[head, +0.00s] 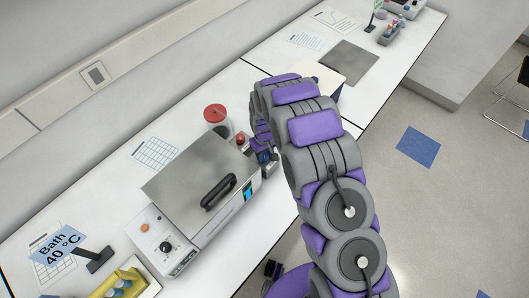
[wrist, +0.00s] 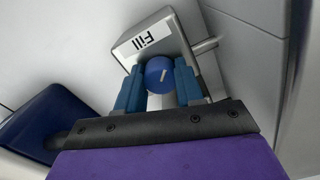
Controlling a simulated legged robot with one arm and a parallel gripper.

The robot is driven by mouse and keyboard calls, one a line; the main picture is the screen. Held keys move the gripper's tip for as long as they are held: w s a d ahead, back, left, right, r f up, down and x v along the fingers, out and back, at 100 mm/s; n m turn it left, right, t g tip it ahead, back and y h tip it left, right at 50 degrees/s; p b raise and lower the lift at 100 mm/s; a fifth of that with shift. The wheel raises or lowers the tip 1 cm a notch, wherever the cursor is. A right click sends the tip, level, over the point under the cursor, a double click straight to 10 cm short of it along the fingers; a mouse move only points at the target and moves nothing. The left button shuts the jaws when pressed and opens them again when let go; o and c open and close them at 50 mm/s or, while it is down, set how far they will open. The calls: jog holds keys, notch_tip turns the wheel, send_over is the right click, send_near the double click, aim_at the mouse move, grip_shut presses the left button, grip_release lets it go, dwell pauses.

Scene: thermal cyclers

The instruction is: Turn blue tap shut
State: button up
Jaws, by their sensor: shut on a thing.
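The blue tap (wrist: 160,75) is a round knob with a pale mark on its face, on a grey metal block labelled "Fill" (wrist: 141,41) in the wrist view. My gripper (wrist: 159,85) has its two blue fingers on either side of the knob, shut on it. In the head view my arm reaches over to the right end of the water bath (head: 190,172), and my gripper (head: 265,157) is mostly hidden there. The blue tap cannot be made out clearly in the head view.
A red knob (head: 240,138) and a red-lidded container (head: 215,115) stand close behind my gripper. The bath's lid has a black handle (head: 219,192). A "Bath 40 °C" sign (head: 57,244) and a yellow rack (head: 122,285) are at lower left. The bench beyond holds a grey mat (head: 348,62).

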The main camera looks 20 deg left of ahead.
jog(key=shift+w+a+r, duration=0.1)
jog(key=shift+w, duration=0.05)
dwell(0.3)
jog(key=o, duration=1)
jog(key=shift+o, duration=0.2)
notch_tip(320, 180, up, 17)
jog(key=p, duration=0.1)
jog(key=shift+a, duration=0.1)
